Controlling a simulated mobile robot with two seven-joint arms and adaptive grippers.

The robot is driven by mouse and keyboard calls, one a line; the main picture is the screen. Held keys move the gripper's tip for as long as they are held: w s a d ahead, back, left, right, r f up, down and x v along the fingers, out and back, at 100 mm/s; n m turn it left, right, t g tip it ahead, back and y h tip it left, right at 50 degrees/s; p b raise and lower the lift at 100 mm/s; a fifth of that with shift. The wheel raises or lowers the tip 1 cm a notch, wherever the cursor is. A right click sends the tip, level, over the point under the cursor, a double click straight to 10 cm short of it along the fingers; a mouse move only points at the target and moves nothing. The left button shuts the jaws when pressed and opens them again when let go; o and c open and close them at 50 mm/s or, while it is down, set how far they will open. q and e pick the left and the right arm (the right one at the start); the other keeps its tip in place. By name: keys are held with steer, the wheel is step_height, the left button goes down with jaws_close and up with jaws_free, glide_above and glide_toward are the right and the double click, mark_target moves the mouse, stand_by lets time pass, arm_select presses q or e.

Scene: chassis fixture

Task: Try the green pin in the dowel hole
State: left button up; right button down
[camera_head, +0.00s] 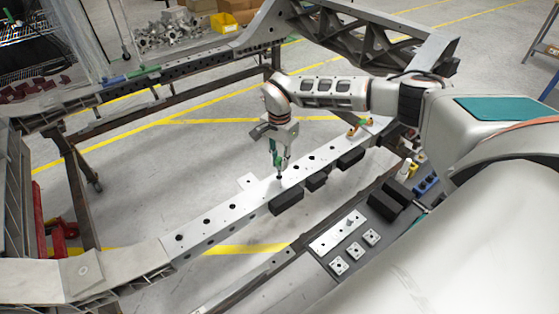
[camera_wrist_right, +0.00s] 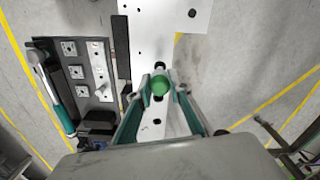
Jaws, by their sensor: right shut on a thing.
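The light metal chassis rail (camera_head: 220,214) runs diagonally across the head view, with a row of dark round holes along its top. My right gripper (camera_head: 279,160) points down over the middle of the rail. It is shut on the green pin, whose round green head (camera_wrist_right: 160,86) shows between the two fingers in the right wrist view. The pin's lower end is at the rail's top face, on the line of holes. Whether it is inside a hole or only resting over one, I cannot tell. My left gripper is in neither view.
Several black blocks (camera_head: 287,202) sit along the rail's near side. A dark tray nearer me holds a metal plate (camera_head: 338,232) and small square plates (camera_head: 371,237). Across the floor, the far rail carries a green cylinder (camera_head: 144,72). A yellow bin (camera_head: 224,23) stands behind.

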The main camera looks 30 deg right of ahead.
steer(key=shift+f+b, duration=0.55)
steer(key=shift+f, duration=0.65)
steer(key=shift+p, duration=0.3)
steer(key=c, duration=1.8)
jaws_free()
steer(key=shift+o, duration=0.2)
step_height(320, 180, up, 3)
steer(key=p, duration=0.3)
steer(key=shift+r, duration=0.2)
step_height(320, 180, up, 4)
steer(key=shift+r, duration=0.85)
